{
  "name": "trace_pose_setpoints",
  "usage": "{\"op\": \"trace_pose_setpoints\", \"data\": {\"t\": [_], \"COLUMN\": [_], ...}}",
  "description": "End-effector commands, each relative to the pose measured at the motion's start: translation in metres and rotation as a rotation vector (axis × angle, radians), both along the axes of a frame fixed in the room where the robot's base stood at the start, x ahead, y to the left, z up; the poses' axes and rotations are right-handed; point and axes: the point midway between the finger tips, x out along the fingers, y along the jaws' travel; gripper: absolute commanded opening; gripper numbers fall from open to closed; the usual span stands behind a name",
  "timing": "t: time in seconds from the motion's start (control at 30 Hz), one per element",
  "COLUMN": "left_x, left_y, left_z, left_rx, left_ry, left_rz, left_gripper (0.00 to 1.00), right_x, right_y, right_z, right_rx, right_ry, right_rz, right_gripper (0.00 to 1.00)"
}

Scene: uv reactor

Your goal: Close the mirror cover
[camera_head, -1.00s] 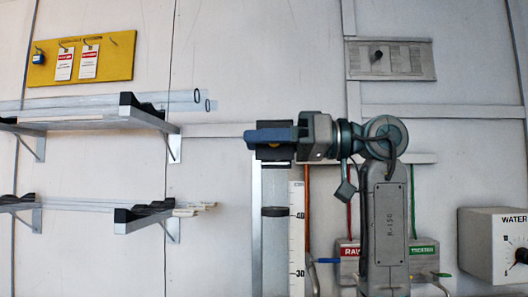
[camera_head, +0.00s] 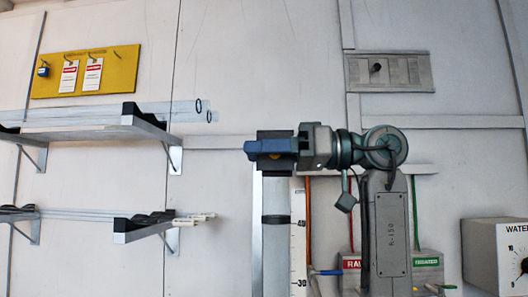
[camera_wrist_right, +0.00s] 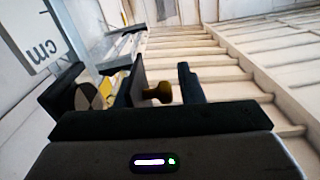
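A dark block (camera_head: 275,133) sits at the top of the upright metal column, and a brass-coloured knob shows by it; it may be the mirror cover, but I cannot tell for sure. My right gripper (camera_head: 268,147) is in front of this block and hides much of it. In the right wrist view its two fingers (camera_wrist_right: 163,85) stand apart with the brass knob (camera_wrist_right: 158,93) between them. A gap shows between the knob and the right-hand finger. A dark block with a round two-tone disc (camera_wrist_right: 87,97) is left of the fingers. My left gripper is out of view.
A white scale (camera_head: 298,240) runs beside the column (camera_head: 257,225). Wall shelves (camera_head: 80,125) holding clear rods are at left, below a yellow tag board (camera_head: 85,72). A water dial box (camera_head: 480,255) is at right. The wall between shelves and column is clear.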

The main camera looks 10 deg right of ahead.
Motion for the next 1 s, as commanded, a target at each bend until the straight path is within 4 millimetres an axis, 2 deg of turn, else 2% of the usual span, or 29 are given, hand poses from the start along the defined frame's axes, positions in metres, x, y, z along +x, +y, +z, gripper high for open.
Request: {"op": "trace_pose_setpoints", "data": {"t": [0.37, 0.47, 0.8, 1.0], "left_x": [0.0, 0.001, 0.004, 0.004], "left_y": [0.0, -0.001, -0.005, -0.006], "left_z": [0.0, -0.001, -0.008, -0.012], "left_rx": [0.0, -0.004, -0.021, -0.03], "left_ry": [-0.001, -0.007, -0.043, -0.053], "left_rz": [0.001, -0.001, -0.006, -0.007], "left_gripper": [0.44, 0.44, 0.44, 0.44], "right_x": [0.0, -0.003, -0.022, -0.029], "right_y": [-0.004, -0.015, -0.077, -0.099], "right_z": [0.001, 0.001, 0.001, 0.001], "right_rx": [0.005, 0.004, 0.003, 0.003], "right_ry": [-0.002, -0.003, -0.004, -0.003], "right_rz": [-0.006, -0.008, -0.008, -0.004], "right_gripper": [0.44, 0.44, 0.44, 0.44]}}
